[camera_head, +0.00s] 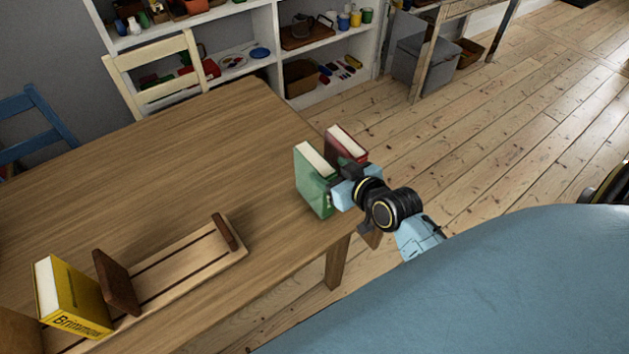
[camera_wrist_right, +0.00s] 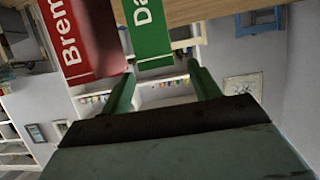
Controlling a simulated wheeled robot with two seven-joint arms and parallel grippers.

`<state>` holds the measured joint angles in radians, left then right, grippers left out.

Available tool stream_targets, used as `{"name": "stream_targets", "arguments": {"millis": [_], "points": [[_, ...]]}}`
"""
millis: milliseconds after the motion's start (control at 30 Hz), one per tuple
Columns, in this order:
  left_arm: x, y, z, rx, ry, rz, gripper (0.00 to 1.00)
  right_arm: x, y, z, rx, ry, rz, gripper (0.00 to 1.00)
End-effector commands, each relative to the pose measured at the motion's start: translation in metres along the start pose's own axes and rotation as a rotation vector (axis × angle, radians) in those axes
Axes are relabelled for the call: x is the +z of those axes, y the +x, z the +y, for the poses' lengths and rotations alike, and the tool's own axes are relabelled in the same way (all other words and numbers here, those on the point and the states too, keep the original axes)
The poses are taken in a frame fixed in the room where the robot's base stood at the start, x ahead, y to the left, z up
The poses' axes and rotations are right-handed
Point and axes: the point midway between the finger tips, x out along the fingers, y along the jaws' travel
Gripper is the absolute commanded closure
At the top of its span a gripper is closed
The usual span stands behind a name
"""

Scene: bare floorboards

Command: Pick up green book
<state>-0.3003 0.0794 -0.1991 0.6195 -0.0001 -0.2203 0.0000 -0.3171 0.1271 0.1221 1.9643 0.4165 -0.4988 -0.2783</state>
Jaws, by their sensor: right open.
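The green book (camera_head: 311,181) stands upright near the right end of the table, its white page edges facing up. It also shows in the wrist view (camera_wrist_right: 150,32), its lettered spine just beyond the fingertips, nearer the left finger in that picture. My right gripper (camera_head: 341,184) is at the book's right side in the head view and hides part of it. In the wrist view the right gripper (camera_wrist_right: 162,74) has its two fingers apart, with no book clearly between them. Whether a finger touches the book I cannot tell. My left gripper is not in view.
A red book (camera_head: 348,142) stands close behind the green one, and beside it in the wrist view (camera_wrist_right: 82,40). A yellow book (camera_head: 72,298) stands at a wooden book rack (camera_head: 190,262) on the table (camera_head: 170,165). The table's middle is clear. Chairs and shelves stand behind.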

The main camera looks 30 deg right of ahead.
Motion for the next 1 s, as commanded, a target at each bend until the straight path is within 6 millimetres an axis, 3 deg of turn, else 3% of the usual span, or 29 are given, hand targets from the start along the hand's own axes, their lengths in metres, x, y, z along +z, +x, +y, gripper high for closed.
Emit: {"name": "stream_targets", "arguments": {"millis": [233, 500, 800, 1000], "points": [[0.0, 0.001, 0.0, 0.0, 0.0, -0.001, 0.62, -0.001, 0.019, 0.0, -0.001, 0.001, 0.001, 0.38], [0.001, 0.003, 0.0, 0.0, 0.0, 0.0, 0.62, -0.002, 0.056, 0.001, -0.001, 0.0, 0.001, 0.38], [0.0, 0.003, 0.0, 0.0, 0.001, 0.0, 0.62, -0.002, 0.061, 0.001, -0.001, 0.0, 0.0, 0.38], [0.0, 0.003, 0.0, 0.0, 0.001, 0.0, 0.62, -0.002, 0.061, 0.001, -0.001, 0.0, 0.0, 0.63]]}}
